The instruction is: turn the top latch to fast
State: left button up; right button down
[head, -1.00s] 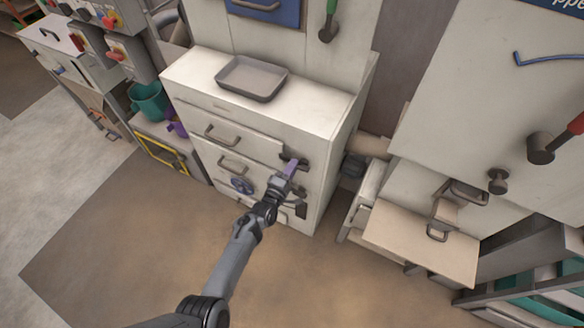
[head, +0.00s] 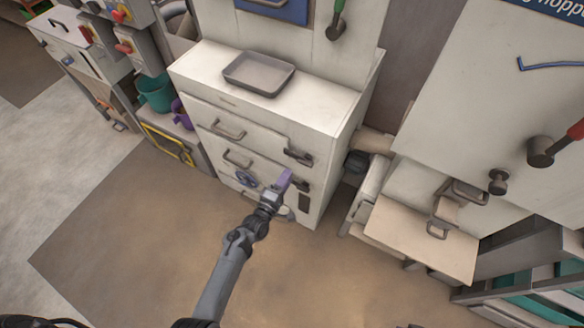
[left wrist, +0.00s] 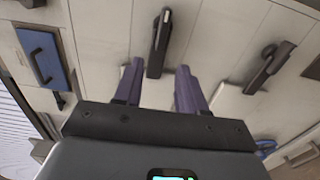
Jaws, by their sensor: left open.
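The top latch (head: 299,157) is a dark lever at the upper right of the white cabinet's front. It lies roughly along the drawer seam. In the left wrist view the top latch (left wrist: 160,42) shows beyond and between my fingertips, and I see no contact. My left gripper (head: 286,178), with purple fingers, is just below and left of it in the head view. The left gripper (left wrist: 160,75) is open and empty. A second latch (left wrist: 269,67) lies to the right in the wrist view, tilted; the gripper partly covers that area in the head view. My right gripper is not in view.
The white cabinet (head: 342,130) carries a grey tray (head: 259,74) on top. A pale table (head: 420,240) stands to the right. The floor in front is clear.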

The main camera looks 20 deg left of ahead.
pick_arm(q)
jog(key=s, duration=0.3)
jog(key=shift+s+a, duration=0.1)
jog(key=shift+s, duration=0.05)
dwell(0.4)
